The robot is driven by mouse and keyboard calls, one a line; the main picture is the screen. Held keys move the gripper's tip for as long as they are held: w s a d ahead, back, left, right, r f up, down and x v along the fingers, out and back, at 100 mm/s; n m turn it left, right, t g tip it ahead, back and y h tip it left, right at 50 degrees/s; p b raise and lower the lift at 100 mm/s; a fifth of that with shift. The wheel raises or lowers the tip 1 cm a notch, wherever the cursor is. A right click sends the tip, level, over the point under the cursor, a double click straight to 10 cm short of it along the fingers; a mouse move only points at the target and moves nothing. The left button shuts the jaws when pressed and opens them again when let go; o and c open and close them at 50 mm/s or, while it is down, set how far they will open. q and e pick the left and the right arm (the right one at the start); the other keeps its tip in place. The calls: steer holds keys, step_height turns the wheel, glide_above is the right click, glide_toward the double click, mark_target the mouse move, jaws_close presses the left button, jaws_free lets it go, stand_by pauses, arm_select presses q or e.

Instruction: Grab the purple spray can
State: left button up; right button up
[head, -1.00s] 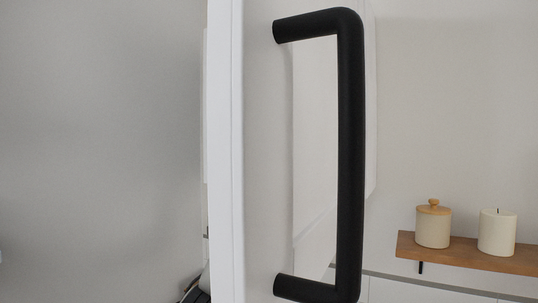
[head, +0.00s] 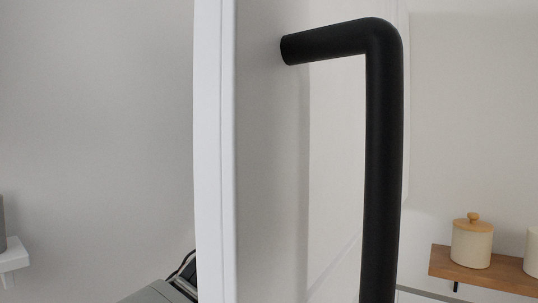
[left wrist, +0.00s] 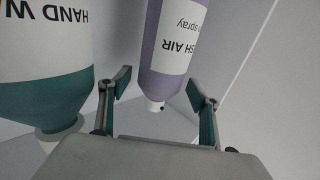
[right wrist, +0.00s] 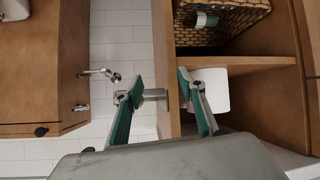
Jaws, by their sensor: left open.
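The purple spray can (left wrist: 174,45), with a white label, shows in the left wrist view. It appears upside down there, and its white nozzle end is toward my left gripper (left wrist: 160,85). That gripper is open and empty, its two fingers spread with the can's end in the gap between them in the picture. I cannot tell whether they touch it. The head view does not show the can. My right gripper (right wrist: 160,84) is open and empty in the right wrist view, in front of wooden furniture and white tiles.
A teal hand wash bottle (left wrist: 50,85) stands close beside the can. In the head view a white door edge (head: 215,150) and large black handle (head: 384,170) block the middle. A wooden shelf (head: 485,268) holds a jar (head: 472,242). A wicker basket (right wrist: 225,22) is in the right wrist view.

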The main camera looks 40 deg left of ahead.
arm_select(q)
steer(key=shift+w+a, duration=0.3)
steer(key=shift+w, duration=0.05)
steer(key=c, duration=1.8)
steer(key=shift+o, duration=0.2)
steer(key=shift+r, duration=0.15)
